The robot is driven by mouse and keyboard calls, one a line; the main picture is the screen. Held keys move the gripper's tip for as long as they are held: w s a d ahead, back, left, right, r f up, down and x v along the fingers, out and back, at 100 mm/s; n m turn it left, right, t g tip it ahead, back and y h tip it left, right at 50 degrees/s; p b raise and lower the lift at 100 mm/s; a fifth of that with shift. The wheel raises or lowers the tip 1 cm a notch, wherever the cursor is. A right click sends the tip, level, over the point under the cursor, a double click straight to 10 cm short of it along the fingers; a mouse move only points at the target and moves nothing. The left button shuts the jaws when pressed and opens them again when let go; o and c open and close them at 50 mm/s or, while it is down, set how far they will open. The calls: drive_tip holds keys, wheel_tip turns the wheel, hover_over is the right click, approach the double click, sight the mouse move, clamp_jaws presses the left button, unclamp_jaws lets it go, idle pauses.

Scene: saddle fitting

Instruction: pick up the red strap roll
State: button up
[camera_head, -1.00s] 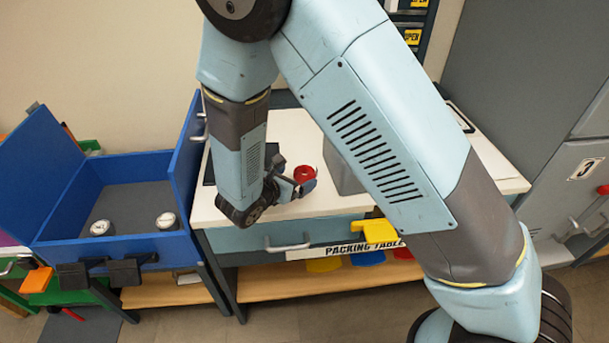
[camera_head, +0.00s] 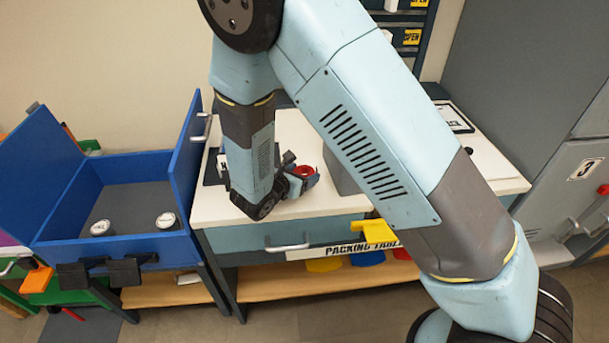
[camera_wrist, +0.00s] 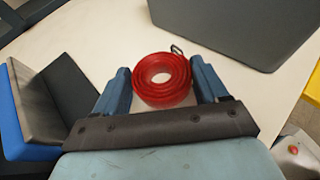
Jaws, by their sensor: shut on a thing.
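The red strap roll (camera_wrist: 163,97) lies between the two blue fingers of my gripper (camera_wrist: 161,88) in the wrist view, with its hole facing the camera. My gripper is shut on it, with a finger at each side of the roll. In the head view the roll (camera_head: 305,171) shows at my gripper (camera_head: 301,179), above the white top of the packing table (camera_head: 226,204). My gripper covers part of the roll there. I cannot tell whether the roll touches the table top.
A grey box (camera_head: 341,174) stands just right of the roll; it shows behind the roll in the wrist view (camera_wrist: 235,25). An open blue case (camera_head: 131,169) with two round white-topped things is at the left. A yellow bracket (camera_head: 374,233) sits at the table's front edge.

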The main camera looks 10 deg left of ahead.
drive_tip(key=c, duration=0.4)
drive_tip(key=shift+r, duration=0.1)
